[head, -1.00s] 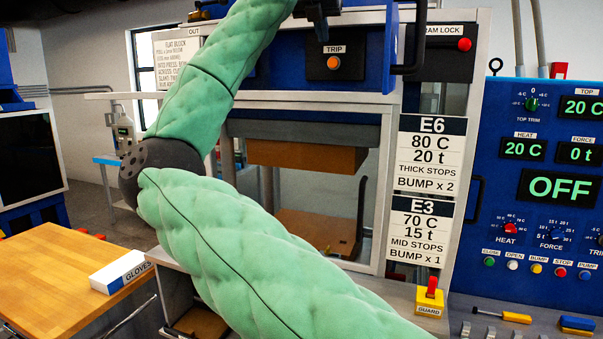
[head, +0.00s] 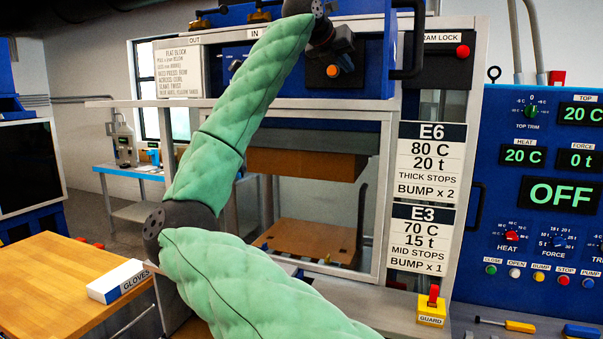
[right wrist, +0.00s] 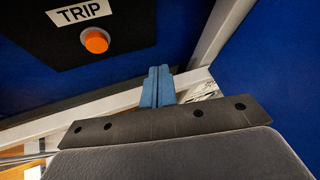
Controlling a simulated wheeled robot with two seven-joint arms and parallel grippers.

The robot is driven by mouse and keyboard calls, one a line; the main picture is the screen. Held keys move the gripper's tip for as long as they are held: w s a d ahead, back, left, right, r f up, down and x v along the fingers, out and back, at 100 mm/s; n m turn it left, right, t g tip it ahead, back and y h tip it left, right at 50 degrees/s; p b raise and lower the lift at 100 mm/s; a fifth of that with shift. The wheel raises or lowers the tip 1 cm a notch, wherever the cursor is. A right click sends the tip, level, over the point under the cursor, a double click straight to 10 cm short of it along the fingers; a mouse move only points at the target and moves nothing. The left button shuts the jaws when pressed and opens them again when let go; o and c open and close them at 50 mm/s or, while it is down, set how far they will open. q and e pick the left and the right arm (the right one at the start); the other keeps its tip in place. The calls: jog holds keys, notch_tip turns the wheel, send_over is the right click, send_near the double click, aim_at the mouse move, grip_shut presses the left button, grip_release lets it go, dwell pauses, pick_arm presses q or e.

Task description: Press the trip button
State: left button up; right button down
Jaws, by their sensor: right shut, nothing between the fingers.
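The trip button (head: 333,71) is a round orange knob on a black plate on the blue press front. In the right wrist view the button (right wrist: 95,40) stands out under its white TRIP label (right wrist: 85,12). My right gripper (right wrist: 158,75) is shut and empty, with its blue fingers to the right of the button and lower in that view, apart from it. In the head view the dark right gripper (head: 338,46) is just above the button and covers the TRIP label. My left gripper is not in view.
A dark bar handle (head: 415,50) and the red ram lock knob (head: 463,51) are right of the button. The blue control panel (head: 485,205) stands further right. A wooden table (head: 55,285) with a gloves box (head: 118,281) is at lower left.

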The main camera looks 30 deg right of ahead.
jog(key=s+d+f+g+h, duration=0.1)
jog(key=f+h, duration=0.2)
jog(key=d+f+g+h, duration=0.1)
jog(key=f+g+h, duration=0.1)
jog(key=f+h, duration=0.1)
jog(key=s+d+f+n+g+h, duration=0.1)
jog(key=d+f+h, duration=0.1)
jog(key=f+h, duration=0.1)
jog(key=shift+s+f+h, duration=0.2)
jog(key=shift+s+h, duration=0.1)
jog(key=shift+h, duration=0.3)
jog(key=a+f+n+h, duration=0.1)
jog(key=a+f+n+t+h, duration=0.1)
jog(key=shift+w+f+n+h, duration=0.15)
jog(key=shift+w+n+h, duration=0.1)
jog(key=shift+n+h, duration=0.05)
jog(key=w+a+f+n+t+y, duration=0.2)
jog(key=a+f+n+t+y, duration=0.4)
jog(key=n+t, duration=0.6)
jog(key=w+a+f+n+t+y, duration=0.2)
jog(key=a+f+n+t+y, duration=0.4)
jog(key=f+n+t, duration=0.4)
jog(key=a+n+t, duration=0.1)
jog(key=n+t, duration=0.1)
jog(key=n, duration=0.2)
jog(key=shift+a+n, duration=0.3)
jog(key=shift+a, duration=0.1)
jog(key=shift+w+f, duration=0.1)
